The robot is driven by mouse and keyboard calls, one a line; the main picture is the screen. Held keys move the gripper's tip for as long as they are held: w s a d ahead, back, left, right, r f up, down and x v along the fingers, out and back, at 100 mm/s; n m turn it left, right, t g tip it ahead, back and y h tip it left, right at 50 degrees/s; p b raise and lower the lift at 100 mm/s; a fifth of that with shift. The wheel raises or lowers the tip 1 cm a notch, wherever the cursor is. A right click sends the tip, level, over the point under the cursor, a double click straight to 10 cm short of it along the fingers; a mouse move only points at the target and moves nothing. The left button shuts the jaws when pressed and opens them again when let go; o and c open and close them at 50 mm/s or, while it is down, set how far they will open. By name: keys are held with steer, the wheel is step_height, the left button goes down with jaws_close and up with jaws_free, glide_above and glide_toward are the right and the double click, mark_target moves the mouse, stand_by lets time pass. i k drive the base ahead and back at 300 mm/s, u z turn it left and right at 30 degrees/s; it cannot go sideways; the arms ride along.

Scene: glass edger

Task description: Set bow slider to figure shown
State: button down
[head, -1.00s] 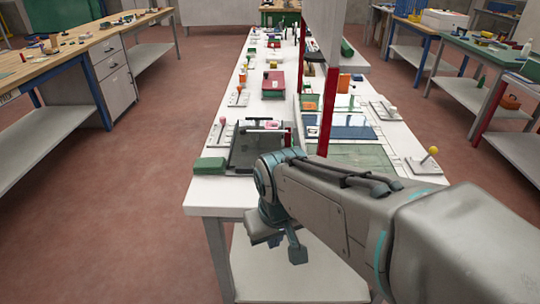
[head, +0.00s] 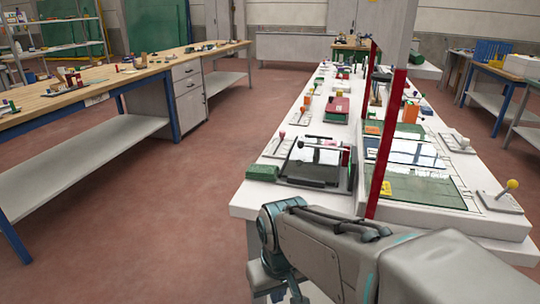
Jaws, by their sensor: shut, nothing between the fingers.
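A black-framed device (head: 312,172) with a glassy plate, a dark bar across its top and a red upright at its right sits at the near left end of the white bench (head: 252,200). I cannot make out which part is the bow slider, and no figure is readable at this size. My gripper (head: 278,292) hangs in front of the bench's near edge, low in the head view and partly cut off by the bottom of the picture. It is shut, empty and apart from the device.
A green block (head: 264,173) lies left of the device. A red post (head: 387,140) and divider split the bench lengthwise. A yellow-knobbed lever (head: 509,188) stands at the near right. A wooden workbench (head: 110,80) is at left, with open floor (head: 150,210) between.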

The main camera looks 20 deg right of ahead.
mark_target(282, 133)
steer(key=u, duration=1.65)
steer(key=i, duration=1.25)
steer(key=z, duration=3.85)
